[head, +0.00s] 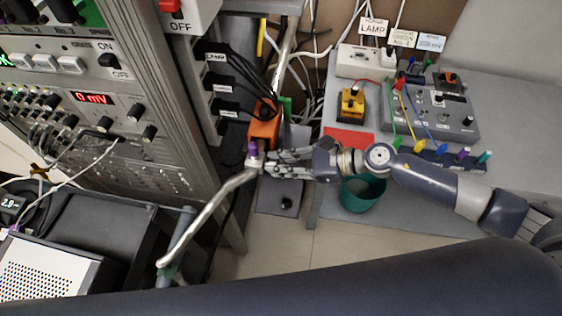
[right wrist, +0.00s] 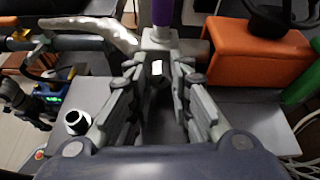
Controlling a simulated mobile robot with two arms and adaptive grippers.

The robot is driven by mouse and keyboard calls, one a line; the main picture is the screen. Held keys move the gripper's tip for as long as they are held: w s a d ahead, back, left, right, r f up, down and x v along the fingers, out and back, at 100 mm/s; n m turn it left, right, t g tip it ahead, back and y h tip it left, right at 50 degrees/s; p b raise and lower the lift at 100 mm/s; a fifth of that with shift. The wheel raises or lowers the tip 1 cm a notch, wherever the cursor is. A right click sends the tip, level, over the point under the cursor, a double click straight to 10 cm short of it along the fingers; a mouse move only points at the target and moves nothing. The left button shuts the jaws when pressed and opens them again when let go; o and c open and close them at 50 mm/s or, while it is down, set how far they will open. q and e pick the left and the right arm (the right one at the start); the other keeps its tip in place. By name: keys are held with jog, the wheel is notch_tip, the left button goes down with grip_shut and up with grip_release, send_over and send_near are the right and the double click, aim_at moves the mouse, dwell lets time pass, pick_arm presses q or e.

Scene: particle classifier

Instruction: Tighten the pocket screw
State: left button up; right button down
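A small purple-topped screw-like part (head: 253,150) sits on a pale metal fitting at the end of a bent metal tube (head: 208,208), beside an orange block (head: 264,133). I cannot tell for sure that it is the pocket screw. My right gripper (head: 270,161) reaches in from the right, its fingertips close to this fitting. In the right wrist view, the fingers (right wrist: 155,78) are apart, with the grey fitting (right wrist: 158,42) and purple stem (right wrist: 162,12) just beyond the tips. I see nothing clamped between them. My left gripper is out of view.
An instrument rack (head: 120,165) with knobs and cables stands on the left. A teal bin (head: 362,195) is beneath my right arm. A grey table (head: 490,90) holds a control box (head: 432,112) and a yellow box (head: 352,106). The orange block (right wrist: 260,50) crowds the gripper's right side.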

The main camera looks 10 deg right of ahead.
jog(key=shift+w+f+m+g+b, duration=0.2)
jog(key=shift+m+g+b, duration=0.3)
jog(key=shift+m+b, duration=0.25)
jog(key=shift+r+m, duration=0.2)
jog(key=shift+m, duration=0.05)
jog(key=c, duration=1.4)
grip_release()
jog(key=shift+c, duration=0.2)
